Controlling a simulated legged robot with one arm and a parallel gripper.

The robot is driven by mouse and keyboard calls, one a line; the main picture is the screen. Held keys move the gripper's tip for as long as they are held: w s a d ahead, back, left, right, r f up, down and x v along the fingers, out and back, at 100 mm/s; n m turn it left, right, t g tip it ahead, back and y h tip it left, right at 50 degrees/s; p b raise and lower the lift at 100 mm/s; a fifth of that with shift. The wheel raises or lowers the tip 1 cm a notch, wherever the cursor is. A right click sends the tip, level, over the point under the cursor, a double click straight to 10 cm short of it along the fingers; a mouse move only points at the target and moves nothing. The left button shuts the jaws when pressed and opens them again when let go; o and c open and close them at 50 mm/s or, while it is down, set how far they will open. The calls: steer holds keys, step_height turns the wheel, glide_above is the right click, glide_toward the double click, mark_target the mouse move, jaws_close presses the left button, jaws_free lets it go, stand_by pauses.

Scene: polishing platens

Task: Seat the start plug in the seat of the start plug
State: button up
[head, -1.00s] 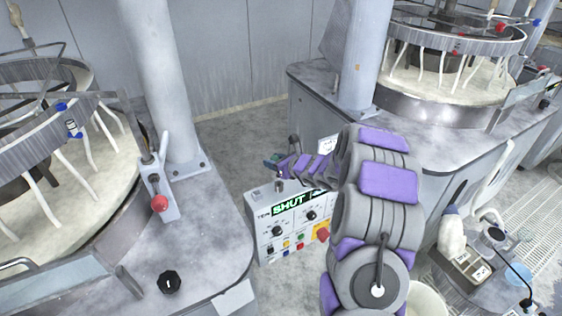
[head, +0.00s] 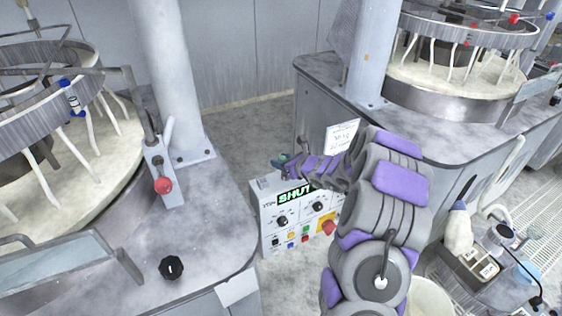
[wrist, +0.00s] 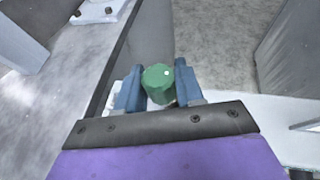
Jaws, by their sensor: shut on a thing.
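In the wrist view my gripper (wrist: 158,86) is shut on the start plug (wrist: 158,84), a green faceted cylinder with a small white dot on its end. The two blue fingers press on it from left and right. In the head view my gripper (head: 281,161) is small, above the top left edge of the control box (head: 293,232). The box has a lit display reading "SHUT", black knobs and several coloured buttons. The seat of the start plug cannot be made out in either view.
A polishing platen (head: 62,170) stands on the left bench, with a red-knobbed lever (head: 163,186) and a black knob (head: 171,267). Another platen (head: 455,75) stands at the back right. A white notice (head: 341,136) is behind my arm. Floor shows between the benches.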

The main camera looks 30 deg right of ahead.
steer(key=shift+d+f, duration=0.2)
steer(key=shift+d, duration=1.2)
steer(key=shift+a+r+b, duration=0.1)
steer(key=shift+a+b, duration=0.25)
steer(key=shift+a, duration=1.1)
steer(key=shift+d+b, duration=0.55)
steer(key=shift+a, duration=0.85)
steer(key=shift+d, duration=0.75)
steer(key=shift+p, duration=0.4)
steer(key=shift+p, duration=0.35)
steer(key=shift+d+p, duration=0.4)
steer(key=shift+d, duration=0.35)
